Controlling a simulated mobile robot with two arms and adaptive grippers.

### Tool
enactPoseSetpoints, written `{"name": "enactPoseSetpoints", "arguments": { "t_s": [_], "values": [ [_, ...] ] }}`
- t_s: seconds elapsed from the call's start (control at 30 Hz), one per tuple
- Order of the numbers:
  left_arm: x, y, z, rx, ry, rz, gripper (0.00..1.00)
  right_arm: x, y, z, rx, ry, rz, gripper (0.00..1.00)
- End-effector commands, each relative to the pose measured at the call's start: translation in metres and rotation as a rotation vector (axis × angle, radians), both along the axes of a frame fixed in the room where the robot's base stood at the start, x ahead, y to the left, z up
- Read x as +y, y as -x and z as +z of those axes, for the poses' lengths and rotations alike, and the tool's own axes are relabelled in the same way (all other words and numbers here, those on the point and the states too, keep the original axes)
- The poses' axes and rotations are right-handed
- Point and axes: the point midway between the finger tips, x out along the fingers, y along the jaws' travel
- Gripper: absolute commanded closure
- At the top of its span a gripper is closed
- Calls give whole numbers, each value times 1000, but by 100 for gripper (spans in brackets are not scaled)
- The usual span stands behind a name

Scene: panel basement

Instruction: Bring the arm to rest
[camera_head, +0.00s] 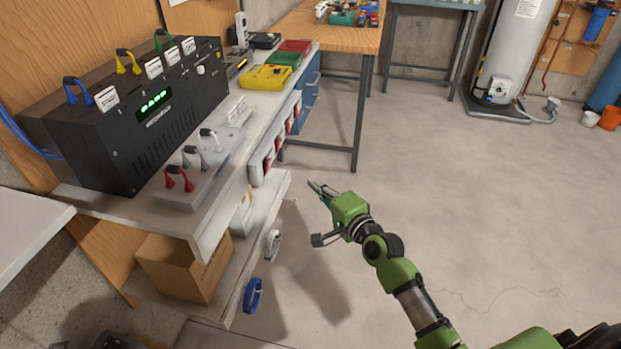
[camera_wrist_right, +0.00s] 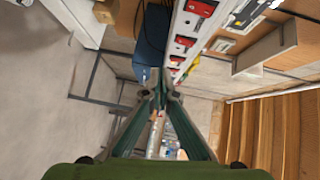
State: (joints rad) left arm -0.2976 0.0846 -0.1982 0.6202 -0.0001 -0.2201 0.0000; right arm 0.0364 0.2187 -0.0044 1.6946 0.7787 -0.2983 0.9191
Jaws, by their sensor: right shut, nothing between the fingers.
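My right arm comes in from the lower right of the head view. Its green right gripper (camera_head: 318,190) is out in front of the bench, over the open floor, with its fingers pointing up and left. In the right wrist view the two fingers of the right gripper (camera_wrist_right: 160,95) come together at the tips, with nothing between them. The gripper is apart from the bench and touches nothing that I can see. My left gripper does not show in either view.
A white workbench (camera_head: 225,208) stands at left, carrying a black device (camera_head: 150,130) with a green display. A power strip (camera_head: 274,142) runs along its front edge. A cardboard box (camera_head: 185,268) sits on the lower shelf. The concrete floor (camera_head: 500,220) at right is clear.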

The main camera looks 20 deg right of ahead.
Motion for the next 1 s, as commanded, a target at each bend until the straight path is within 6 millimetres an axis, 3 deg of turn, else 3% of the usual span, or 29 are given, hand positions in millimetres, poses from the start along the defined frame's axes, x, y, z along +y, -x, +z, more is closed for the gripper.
{"name": "enactPoseSetpoints", "arguments": {
  "t_s": [0.47,0.57,0.67,0.73,0.87,1.0],
  "values": [
    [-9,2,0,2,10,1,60,0,2,0,0,0,0,100],
    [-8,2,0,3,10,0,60,0,3,-9,14,13,-1,100],
    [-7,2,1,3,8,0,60,-1,8,-43,64,71,-2,100],
    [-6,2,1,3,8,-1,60,-2,17,-82,123,143,3,100],
    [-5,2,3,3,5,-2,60,-3,50,-174,262,326,36,100],
    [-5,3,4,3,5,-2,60,-2,103,-269,409,526,114,100]
  ]
}}
